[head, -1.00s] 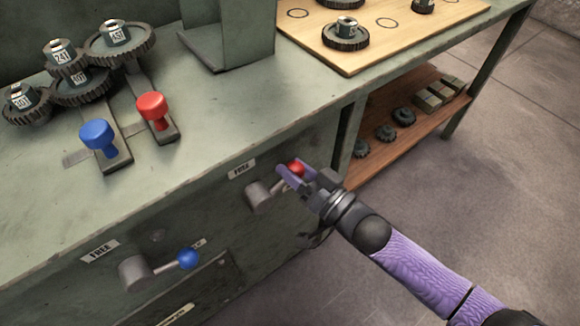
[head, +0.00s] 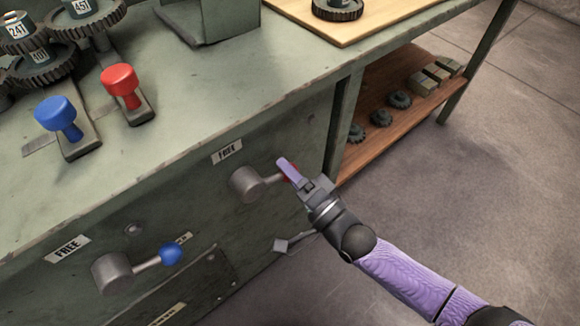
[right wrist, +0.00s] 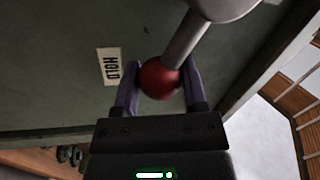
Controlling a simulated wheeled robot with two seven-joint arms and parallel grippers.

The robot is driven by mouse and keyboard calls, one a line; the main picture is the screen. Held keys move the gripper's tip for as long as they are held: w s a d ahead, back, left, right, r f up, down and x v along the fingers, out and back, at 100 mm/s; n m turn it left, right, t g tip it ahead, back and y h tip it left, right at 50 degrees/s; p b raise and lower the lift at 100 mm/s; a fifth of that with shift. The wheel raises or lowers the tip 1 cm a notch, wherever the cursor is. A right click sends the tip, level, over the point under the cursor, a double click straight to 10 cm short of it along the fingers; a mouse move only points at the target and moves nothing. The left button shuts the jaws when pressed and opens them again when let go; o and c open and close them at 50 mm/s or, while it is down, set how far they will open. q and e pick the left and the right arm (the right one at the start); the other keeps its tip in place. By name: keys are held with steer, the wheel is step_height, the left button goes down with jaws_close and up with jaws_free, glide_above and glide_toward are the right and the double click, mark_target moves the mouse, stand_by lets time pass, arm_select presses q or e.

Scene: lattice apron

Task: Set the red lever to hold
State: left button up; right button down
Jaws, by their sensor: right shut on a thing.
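The red lever (head: 271,180) is on the front panel of the green bench; its arm runs right from a round grey hub (head: 247,184). Its red ball knob is mostly hidden by my gripper in the head view. My right gripper (head: 288,172) is shut on this knob. In the right wrist view the red knob (right wrist: 160,78) sits between the two purple fingers, with a HOLD label (right wrist: 109,67) on the panel to its left. A FREE label (head: 227,151) is above the hub in the head view. My left gripper is not in view.
A blue-knobbed lever (head: 170,254) is lower left on the same panel, with its own FREE label (head: 68,249). Blue (head: 58,115) and red (head: 121,83) knobs stand on the bench top near several gears. A wooden shelf (head: 410,105) holds small parts. Floor at right is clear.

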steer(key=shift+f+m, duration=0.25)
steer(key=shift+m, duration=0.05)
steer(key=shift+c, duration=2.1)
jaws_free()
steer(key=p+v, duration=0.2)
steer(key=v, duration=0.8)
steer(key=shift+a, duration=0.1)
